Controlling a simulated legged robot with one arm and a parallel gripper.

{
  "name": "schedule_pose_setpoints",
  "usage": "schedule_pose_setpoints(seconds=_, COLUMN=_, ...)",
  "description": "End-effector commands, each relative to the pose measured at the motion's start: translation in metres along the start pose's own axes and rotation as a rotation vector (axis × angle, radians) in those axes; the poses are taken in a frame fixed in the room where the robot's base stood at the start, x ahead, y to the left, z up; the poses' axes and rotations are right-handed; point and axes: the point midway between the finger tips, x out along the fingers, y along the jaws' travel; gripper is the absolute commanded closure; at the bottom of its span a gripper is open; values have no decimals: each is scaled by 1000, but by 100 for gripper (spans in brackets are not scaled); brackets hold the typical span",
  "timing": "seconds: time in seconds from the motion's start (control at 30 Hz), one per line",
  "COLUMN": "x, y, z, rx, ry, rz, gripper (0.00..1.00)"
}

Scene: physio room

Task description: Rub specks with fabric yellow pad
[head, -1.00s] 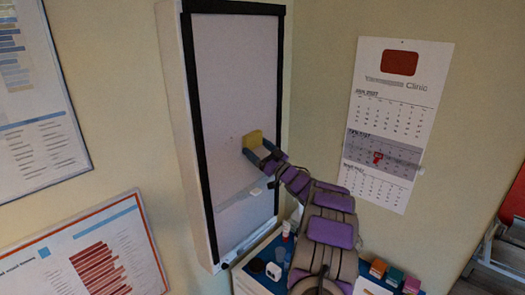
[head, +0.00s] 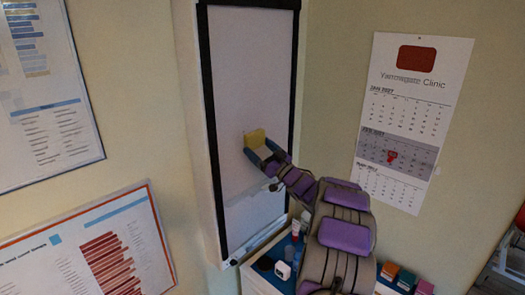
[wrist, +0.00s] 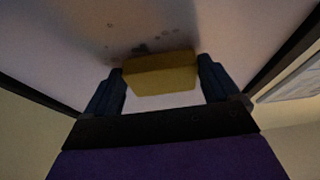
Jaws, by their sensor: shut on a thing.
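A yellow pad (head: 256,138) is held between the blue fingers of my gripper (head: 264,154), up against or very close to the white panel (head: 240,70) with a black frame. In the wrist view the pad (wrist: 160,75) sits between both fingers of the gripper (wrist: 162,85). Dark specks (wrist: 155,44) show on the panel just beyond the pad's far edge, with a small one further off to the left. The specks are not clear in the head view. I cannot tell whether the pad touches the panel.
A cabinet top below the panel holds a white tube (head: 295,228), a small white device (head: 282,270) and small coloured boxes (head: 406,279). A calendar (head: 414,120) hangs on the right wall. Framed charts (head: 88,255) hang at the left.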

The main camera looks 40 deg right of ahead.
Motion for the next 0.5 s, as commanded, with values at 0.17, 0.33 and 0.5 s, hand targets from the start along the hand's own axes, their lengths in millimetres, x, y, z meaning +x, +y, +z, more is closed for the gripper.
schedule_pose_setpoints(seconds=0.17, x=1, y=-13, z=0, rx=0, ry=2, rz=-1, gripper=35)
schedule_pose_setpoints(seconds=0.33, x=2, y=-27, z=1, rx=2, ry=0, rz=-1, gripper=35)
schedule_pose_setpoints(seconds=0.5, x=3, y=-32, z=0, rx=0, ry=0, rz=0, gripper=35)
